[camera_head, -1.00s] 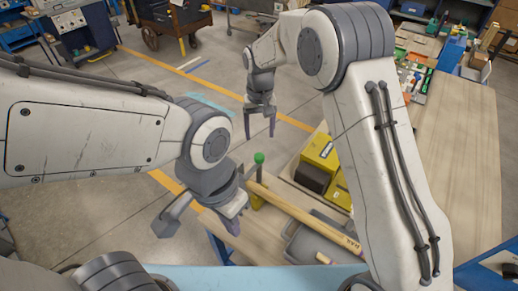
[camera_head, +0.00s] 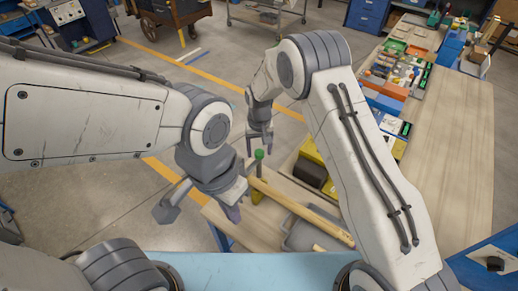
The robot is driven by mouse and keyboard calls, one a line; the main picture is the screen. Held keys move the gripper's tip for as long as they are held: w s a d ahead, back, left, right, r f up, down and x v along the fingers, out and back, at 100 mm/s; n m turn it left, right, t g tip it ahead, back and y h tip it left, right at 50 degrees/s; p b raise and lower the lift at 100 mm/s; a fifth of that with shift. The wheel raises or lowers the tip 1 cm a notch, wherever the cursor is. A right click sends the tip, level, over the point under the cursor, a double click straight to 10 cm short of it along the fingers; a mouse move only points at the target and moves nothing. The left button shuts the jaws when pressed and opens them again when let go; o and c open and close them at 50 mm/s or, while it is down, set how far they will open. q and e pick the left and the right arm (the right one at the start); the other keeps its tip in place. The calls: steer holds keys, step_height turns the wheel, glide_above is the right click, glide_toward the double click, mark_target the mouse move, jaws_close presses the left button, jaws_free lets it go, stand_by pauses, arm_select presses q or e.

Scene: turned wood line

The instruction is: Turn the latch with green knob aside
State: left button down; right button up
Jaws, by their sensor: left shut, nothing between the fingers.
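The green knob (camera_head: 259,154) stands upright on top of the latch, whose yellow part (camera_head: 257,190) shows below it at the left end of a long pale wooden bar (camera_head: 302,208). I cannot tell whether either gripper touches the latch.
A grey tray (camera_head: 300,236) lies under the bar. A yellow and black box (camera_head: 311,172) stands behind it, partly hidden by my right arm. The wooden table (camera_head: 450,150) is bare at right, with colourful bins (camera_head: 385,103) along its far left side.

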jaws_close()
steer(key=shift+w, duration=0.1)
stand_by(1.1)
